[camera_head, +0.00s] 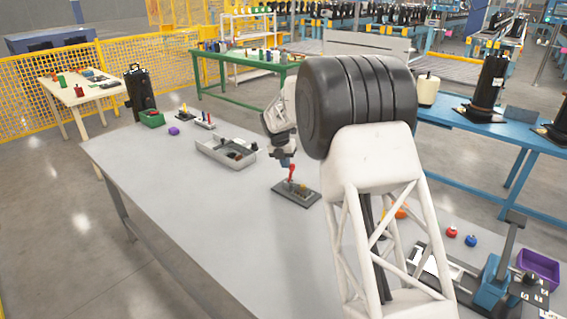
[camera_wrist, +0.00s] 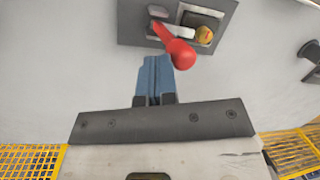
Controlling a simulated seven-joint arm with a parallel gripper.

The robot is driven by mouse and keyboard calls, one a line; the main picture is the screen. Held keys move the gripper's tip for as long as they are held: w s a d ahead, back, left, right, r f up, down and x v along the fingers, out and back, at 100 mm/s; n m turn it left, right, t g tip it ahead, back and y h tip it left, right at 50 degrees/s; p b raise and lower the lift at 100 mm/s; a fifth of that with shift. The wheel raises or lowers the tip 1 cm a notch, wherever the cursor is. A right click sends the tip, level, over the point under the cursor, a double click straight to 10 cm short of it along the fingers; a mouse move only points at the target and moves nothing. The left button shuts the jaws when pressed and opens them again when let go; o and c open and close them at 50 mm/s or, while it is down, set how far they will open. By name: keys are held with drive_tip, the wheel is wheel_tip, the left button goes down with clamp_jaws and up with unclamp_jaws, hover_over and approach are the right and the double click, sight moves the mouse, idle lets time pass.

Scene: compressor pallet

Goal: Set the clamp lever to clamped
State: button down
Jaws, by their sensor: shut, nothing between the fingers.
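The clamp lever (camera_head: 291,171) is a red handle standing up from a dark grey base plate (camera_head: 282,193) on the grey table. In the wrist view the red lever (camera_wrist: 178,48) points toward my gripper, its rounded end nearest me. The dark plate (camera_wrist: 130,22) also carries a pale metal bar and a yellow-brown round part (camera_wrist: 204,36). My gripper (camera_wrist: 157,62) has its blue fingers closed together and empty, just short of the lever's rounded end. In the head view my gripper (camera_head: 287,162) is just above the lever. I cannot tell whether they touch.
A grey divided tray (camera_head: 212,150) with small parts lies left of the plate. A green bin (camera_head: 152,119) and a purple item (camera_head: 174,131) are at the far left. A blue-and-grey fixture (camera_head: 492,278) and a purple bin (camera_head: 540,266) stand at right. The table's left front is clear.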

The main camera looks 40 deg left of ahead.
drive_tip(key=shift+d+y, duration=0.4)
drive_tip(key=shift+d, duration=0.7)
drive_tip(key=s+a+r, duration=0.2)
drive_tip(key=s+r, duration=0.1)
drive_tip(key=r, duration=0.8)
drive_tip(key=shift+s+r, duration=0.2)
drive_tip(key=shift+s, duration=0.05)
